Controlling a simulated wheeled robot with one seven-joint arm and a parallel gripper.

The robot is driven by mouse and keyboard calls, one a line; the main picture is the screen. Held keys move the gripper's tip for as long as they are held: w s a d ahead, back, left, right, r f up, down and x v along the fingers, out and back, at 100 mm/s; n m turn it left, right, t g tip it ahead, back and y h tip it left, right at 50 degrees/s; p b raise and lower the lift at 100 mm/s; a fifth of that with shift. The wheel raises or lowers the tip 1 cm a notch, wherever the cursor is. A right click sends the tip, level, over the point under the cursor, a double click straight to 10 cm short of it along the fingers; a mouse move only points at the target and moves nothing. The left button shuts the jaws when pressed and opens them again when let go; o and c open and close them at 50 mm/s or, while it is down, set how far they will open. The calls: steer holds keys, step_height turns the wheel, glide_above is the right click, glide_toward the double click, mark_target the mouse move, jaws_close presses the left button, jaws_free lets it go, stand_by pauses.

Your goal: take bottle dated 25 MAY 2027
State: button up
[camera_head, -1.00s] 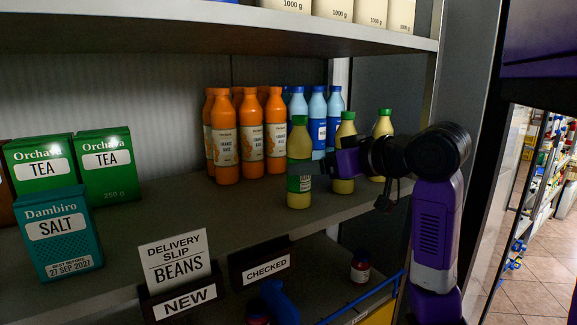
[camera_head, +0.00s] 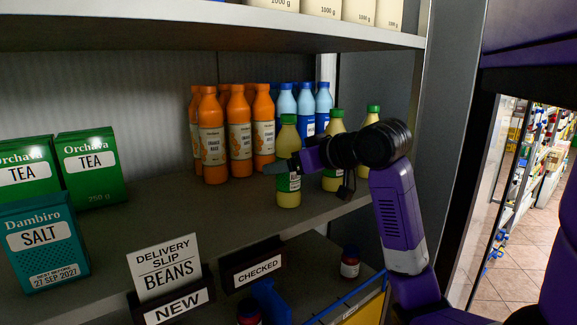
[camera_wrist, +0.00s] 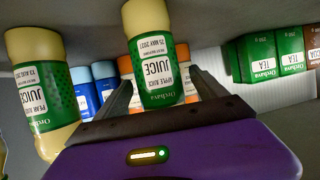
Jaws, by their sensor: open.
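A pale yellow juice bottle (camera_head: 288,199) with a green cap stands upright at the shelf's front. In the wrist view, which is upside down, this apple juice bottle (camera_wrist: 154,66) has a green and white label that reads 25 MAY 2027. My gripper (camera_head: 285,166) is open at label height in front of it. In the wrist view my gripper (camera_wrist: 160,78) has one finger on each side of the bottle, with gaps visible. A pear juice bottle (camera_wrist: 40,85) beside it reads what looks like 13 AUG 2027; my wrist partly hides neighbouring bottles in the head view.
Two more yellow bottles, one here (camera_head: 332,183) and one farther right (camera_head: 373,117), stand close by. Orange bottles (camera_head: 213,150) and blue bottles (camera_head: 306,105) stand behind. Tea boxes (camera_head: 90,168), a salt box (camera_head: 40,240) and sign holders (camera_head: 168,305) are left. An upper shelf (camera_head: 200,32) overhangs.

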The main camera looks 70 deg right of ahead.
steer(key=shift+c, duration=0.2)
jaws_close()
steer(key=shift+r, duration=0.1)
